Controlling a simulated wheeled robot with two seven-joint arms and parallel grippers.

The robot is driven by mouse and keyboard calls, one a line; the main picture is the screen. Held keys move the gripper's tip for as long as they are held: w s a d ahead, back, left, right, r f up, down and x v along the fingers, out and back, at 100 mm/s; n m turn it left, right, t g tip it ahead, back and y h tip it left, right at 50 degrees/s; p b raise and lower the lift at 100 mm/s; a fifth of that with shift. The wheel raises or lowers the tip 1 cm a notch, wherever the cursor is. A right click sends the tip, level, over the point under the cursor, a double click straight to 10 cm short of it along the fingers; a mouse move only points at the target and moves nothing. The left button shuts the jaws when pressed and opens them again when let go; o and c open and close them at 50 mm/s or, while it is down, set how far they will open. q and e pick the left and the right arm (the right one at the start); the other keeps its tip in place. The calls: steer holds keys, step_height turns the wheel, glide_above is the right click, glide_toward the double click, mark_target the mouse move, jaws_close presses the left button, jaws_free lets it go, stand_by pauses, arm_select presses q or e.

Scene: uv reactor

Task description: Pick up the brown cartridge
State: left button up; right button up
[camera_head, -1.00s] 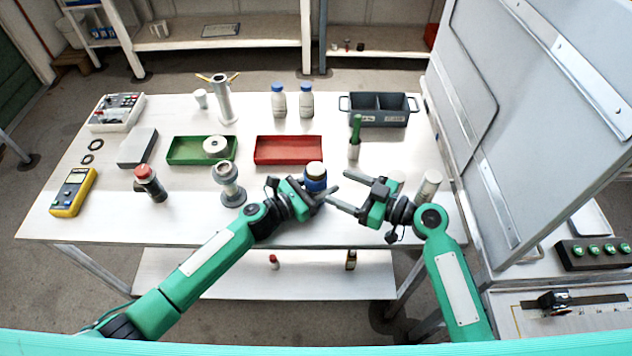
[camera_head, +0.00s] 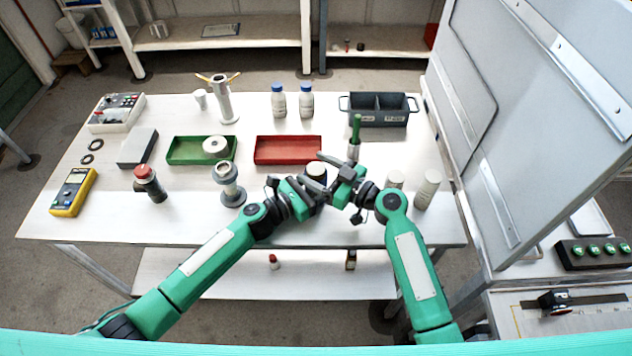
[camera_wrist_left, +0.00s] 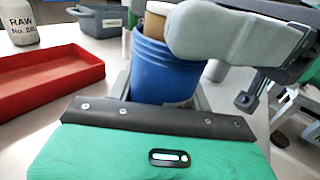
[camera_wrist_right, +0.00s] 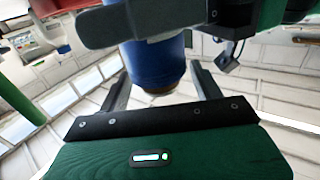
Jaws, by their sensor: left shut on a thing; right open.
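The brown cartridge (camera_head: 316,170) stands out by its brown end and blue body near the table's front middle, mostly hidden by my grippers. The left wrist view shows its blue body (camera_wrist_left: 165,70) between my left fingers, with the brown part above. My left gripper (camera_head: 314,190) is shut on it. My right gripper (camera_head: 328,178) is open beside it, coming from the right. In the right wrist view the blue body (camera_wrist_right: 155,62) lies between the open right fingers, its brown end showing; I cannot tell whether they touch. A finger of the other gripper crosses each wrist view.
A grey flanged pipe (camera_head: 228,185) stands left of my left gripper. Two pale cylinders (camera_head: 428,190) stand right of my right gripper. Behind are a red tray (camera_head: 288,162), a green-topped rod (camera_head: 356,130) and a grey bin (camera_head: 378,123). A tall grey panel (camera_head: 520,90) bounds the right.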

steer(key=shift+x, duration=1.25)
steer(key=c, duration=1.4)
steer(key=shift+r, duration=0.1)
step_height(320, 180, up, 18)
arm_select(q)
steer(key=o, duration=1.1)
